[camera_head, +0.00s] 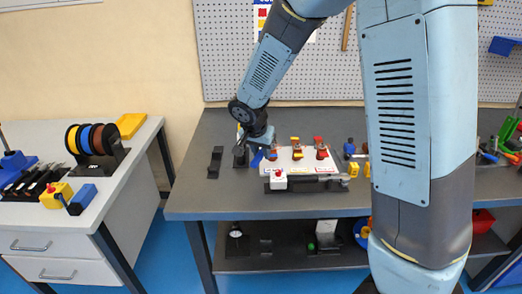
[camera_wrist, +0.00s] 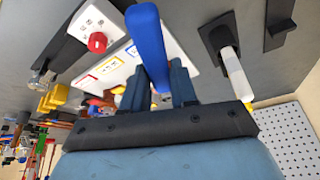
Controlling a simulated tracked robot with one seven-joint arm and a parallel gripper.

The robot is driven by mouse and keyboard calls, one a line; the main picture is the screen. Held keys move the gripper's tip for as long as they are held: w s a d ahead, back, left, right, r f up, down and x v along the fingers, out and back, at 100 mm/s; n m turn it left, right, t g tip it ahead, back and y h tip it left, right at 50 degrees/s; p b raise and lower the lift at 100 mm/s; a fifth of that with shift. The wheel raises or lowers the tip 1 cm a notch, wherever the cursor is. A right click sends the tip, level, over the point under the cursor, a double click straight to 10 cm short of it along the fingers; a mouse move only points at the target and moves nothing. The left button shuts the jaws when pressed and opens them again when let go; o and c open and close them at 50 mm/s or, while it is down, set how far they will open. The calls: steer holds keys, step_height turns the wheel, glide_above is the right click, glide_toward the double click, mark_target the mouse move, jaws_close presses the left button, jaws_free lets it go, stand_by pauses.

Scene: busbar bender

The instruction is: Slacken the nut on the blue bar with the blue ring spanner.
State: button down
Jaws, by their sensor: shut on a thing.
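My gripper (camera_wrist: 170,88) is shut on the blue ring spanner (camera_wrist: 148,40), whose blue handle sticks out from between the fingers in the wrist view. In the head view my gripper (camera_head: 264,140) is at the left end of the white bender board (camera_head: 288,165), and part of the blue spanner (camera_head: 257,159) shows below it. The blue bar post (camera_head: 272,153) stands right beside the gripper. The yellow post (camera_head: 296,149) and red post (camera_head: 320,148) stand to its right. The nut on the blue bar and the spanner's ring cannot be made out, so I cannot tell whether they touch.
A red button on a white box (camera_head: 278,178) sits at the board's front, with a dark bar beside it. Black holders (camera_head: 215,162) stand left of the board. Blue and yellow items lie to the right. The bench front left (camera_head: 200,203) is clear.

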steer(key=shift+f, duration=0.75)
stand_by(0.3)
